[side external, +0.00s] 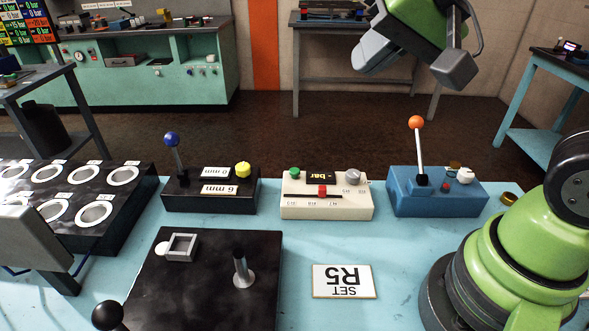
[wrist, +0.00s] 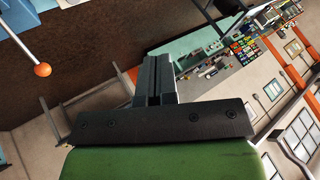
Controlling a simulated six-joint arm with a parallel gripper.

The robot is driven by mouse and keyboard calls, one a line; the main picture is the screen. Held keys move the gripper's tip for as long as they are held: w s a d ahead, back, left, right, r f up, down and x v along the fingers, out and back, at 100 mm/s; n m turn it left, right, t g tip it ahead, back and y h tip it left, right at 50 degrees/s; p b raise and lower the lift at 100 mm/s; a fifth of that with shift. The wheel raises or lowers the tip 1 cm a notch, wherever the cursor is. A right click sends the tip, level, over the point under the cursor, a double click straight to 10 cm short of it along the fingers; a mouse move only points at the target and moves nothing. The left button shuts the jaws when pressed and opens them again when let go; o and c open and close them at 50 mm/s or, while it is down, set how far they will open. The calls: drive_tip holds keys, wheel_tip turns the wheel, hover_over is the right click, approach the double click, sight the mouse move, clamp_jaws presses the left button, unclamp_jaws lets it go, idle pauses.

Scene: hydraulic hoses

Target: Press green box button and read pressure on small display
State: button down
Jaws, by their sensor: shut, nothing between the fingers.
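A cream box (side external: 326,208) stands on the light-blue table in the side view. On its top are a green button (side external: 294,173), a small dark display (side external: 321,177) reading "bar", a grey knob (side external: 352,174) and a red slider (side external: 322,190). No pressure number is legible on the display. My gripper shows in the wrist view (wrist: 155,68), its two dark fingers closed together with nothing between them. In the side view, the end of my arm hangs high at the upper right, well above and apart from the cream box. The cream box is not visible in the wrist view.
A black box (side external: 212,196) with a blue-knobbed lever stands left of the cream box. A blue box (side external: 437,193) with an upright orange-knobbed lever (side external: 417,122) stands right. In front are a black panel (side external: 205,290) with a post and an "R5" card (side external: 343,281). A screen (side external: 27,20) shows bar values.

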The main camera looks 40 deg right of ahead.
drive_tip(key=w+f+m+h, duration=0.1)
drive_tip(key=w+f+m, duration=0.2)
drive_tip(key=w+f, duration=0.5)
drive_tip(key=m+t+h, duration=0.1)
drive_tip(key=m+h, duration=0.1)
hover_over(297, 170)
wheel_tip(297, 170, down, 6)
drive_tip(key=shift+r, duration=0.1)
drive_tip(key=shift+f, duration=4.45)
drive_tip(key=shift+f, duration=0.4)
